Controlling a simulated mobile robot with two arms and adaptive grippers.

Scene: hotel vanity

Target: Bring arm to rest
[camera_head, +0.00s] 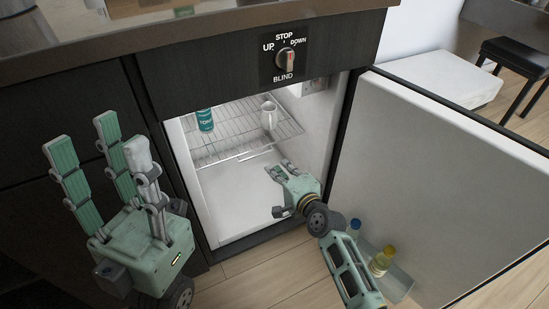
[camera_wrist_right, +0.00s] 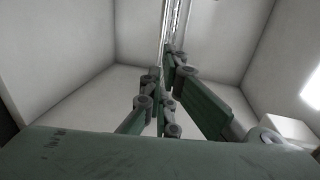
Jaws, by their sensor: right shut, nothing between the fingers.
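My right gripper (camera_head: 277,174) is inside the open fridge (camera_head: 228,205), below the wire shelf and near the right side of the opening. It is shut and empty, and its arm comes in from the lower right past the open door (camera_head: 434,170). The right wrist view shows its green fingers (camera_wrist_right: 168,80) close together, with the white fridge walls around them. My left gripper (camera_head: 97,148) is outside the fridge, in front of the dark cabinet at the left. Its fingers point up, spread apart, with nothing between them.
A teal can (camera_head: 205,120) and a white mug (camera_head: 269,115) stand on the wire shelf (camera_head: 235,138). Bottles, including a yellow one (camera_head: 382,261), sit in the door rack (camera_head: 397,284) beside my right arm. A knob (camera_head: 285,60) is on the panel above. The fridge floor is clear.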

